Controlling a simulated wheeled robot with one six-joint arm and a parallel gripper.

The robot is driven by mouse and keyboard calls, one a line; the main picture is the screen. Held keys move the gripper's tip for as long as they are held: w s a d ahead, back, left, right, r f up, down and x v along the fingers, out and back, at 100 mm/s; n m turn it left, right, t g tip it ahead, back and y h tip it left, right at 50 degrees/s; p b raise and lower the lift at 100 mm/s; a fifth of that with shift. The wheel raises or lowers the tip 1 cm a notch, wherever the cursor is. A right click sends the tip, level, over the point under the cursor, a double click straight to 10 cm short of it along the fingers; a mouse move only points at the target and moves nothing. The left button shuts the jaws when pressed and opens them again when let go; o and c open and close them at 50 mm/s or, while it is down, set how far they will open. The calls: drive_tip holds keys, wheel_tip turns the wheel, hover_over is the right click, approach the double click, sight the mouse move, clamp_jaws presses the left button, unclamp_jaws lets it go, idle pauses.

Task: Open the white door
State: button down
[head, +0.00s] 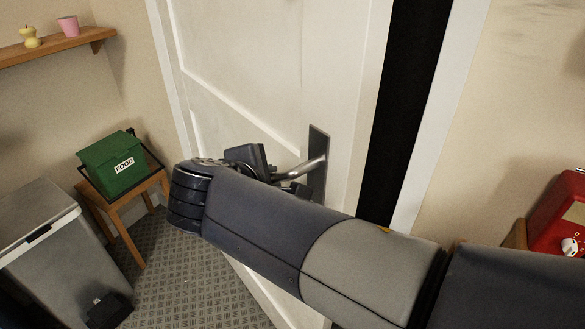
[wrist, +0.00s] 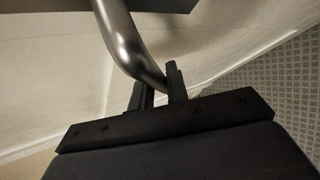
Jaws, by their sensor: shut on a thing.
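The white door (head: 245,55) stands ajar, with a dark gap (head: 405,100) between its right edge and the white frame (head: 440,120). Its metal lever handle (head: 312,165) sticks out from a dark plate near that edge. My gripper (head: 289,187) is at the lever, partly hidden behind my arm in the head view. In the wrist view the lever (wrist: 122,40) curves down between the two fingers of my gripper (wrist: 158,86), which is shut on it. The lower part of the door is mostly hidden by my arm.
At left are a grey bin (head: 45,245), a wooden stool (head: 122,209) with a green food box (head: 110,160), and a wall shelf (head: 60,47) with small items. A red object (head: 562,220) is at the right edge. Patterned floor (head: 190,275) is clear before the door.

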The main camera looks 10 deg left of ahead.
drive_tip(key=s+a+m+h, duration=0.1)
drive_tip(key=s+a, duration=0.3)
drive_tip(key=shift+a+p, duration=0.4)
drive_tip(key=shift+p, duration=0.05)
drive_tip(key=c, duration=1.4)
unclamp_jaws()
drive_tip(key=shift+d, duration=0.1)
drive_tip(key=p+v, duration=0.1)
drive_tip(key=v, duration=0.9)
drive_tip(key=shift+s+r+p, duration=0.2)
drive_tip(key=shift+s+p, duration=0.15)
drive_tip(key=shift+p, duration=0.05)
drive_tip(key=shift+c, duration=0.3)
